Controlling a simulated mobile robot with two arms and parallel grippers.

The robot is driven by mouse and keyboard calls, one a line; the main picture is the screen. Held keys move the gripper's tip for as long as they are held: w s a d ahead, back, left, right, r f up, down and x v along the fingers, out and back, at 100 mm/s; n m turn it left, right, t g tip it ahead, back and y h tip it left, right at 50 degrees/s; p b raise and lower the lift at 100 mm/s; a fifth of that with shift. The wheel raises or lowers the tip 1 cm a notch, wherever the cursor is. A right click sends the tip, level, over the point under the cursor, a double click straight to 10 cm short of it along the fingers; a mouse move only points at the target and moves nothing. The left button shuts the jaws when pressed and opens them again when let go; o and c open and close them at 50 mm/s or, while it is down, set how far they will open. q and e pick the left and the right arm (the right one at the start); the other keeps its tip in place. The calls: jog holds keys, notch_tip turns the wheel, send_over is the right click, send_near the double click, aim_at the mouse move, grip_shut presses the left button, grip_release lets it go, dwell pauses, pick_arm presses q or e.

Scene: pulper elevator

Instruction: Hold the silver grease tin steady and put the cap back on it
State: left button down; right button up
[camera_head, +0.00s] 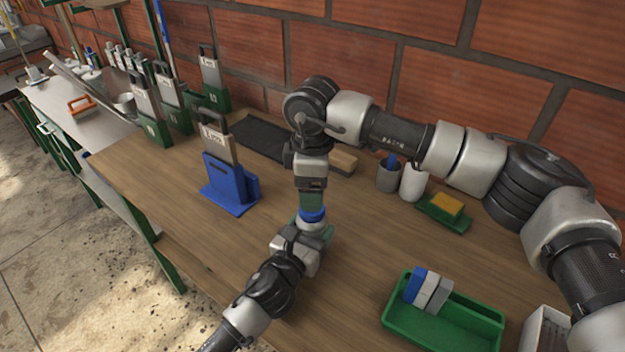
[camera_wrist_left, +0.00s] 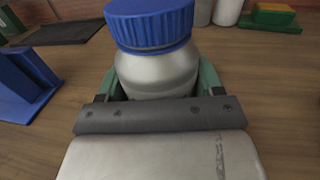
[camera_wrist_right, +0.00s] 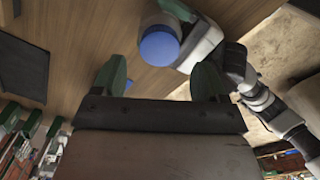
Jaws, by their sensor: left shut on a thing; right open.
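The silver grease tin (camera_wrist_left: 155,72) stands upright in the left wrist view. My left gripper (camera_head: 310,232) is shut around its body, with a green finger on each side. The ribbed blue cap (camera_wrist_left: 150,24) sits on top of the tin; how tightly it is seated cannot be told. The cap also shows in the head view (camera_head: 312,216) and the right wrist view (camera_wrist_right: 158,48). My right gripper (camera_head: 311,200) points down just above the cap. Its fingers are apart and empty in the right wrist view (camera_wrist_right: 160,78), with the cap beyond the fingertips.
A blue stand (camera_head: 230,185) holding a tool is left on the wooden bench (camera_head: 180,215). A green tray (camera_head: 460,335) with small blocks lies at front right. Cups (camera_head: 388,176) and a sponge on a green dish (camera_head: 445,220) stand behind. A dark mat (camera_head: 262,138) lies near the wall.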

aim_at(312, 227)
jog(key=n, duration=0.7)
jog(key=shift+r, duration=0.4)
jog(key=n, duration=0.4)
jog(key=shift+r, duration=0.25)
jog(key=n, duration=0.4)
jog(key=shift+r+n, duration=0.2)
jog(key=shift+n, duration=0.1)
jog(key=n, duration=0.6)
jog(key=shift+a+r, duration=0.1)
jog(key=shift+r, duration=0.2)
jog(key=n, duration=0.4)
jog(key=shift+r, duration=0.25)
jog(key=n, duration=0.4)
jog(key=shift+r, duration=0.2)
jog(key=shift+f, duration=0.15)
jog(key=shift+f, duration=3.9)
jog(key=shift+c, duration=0.4)
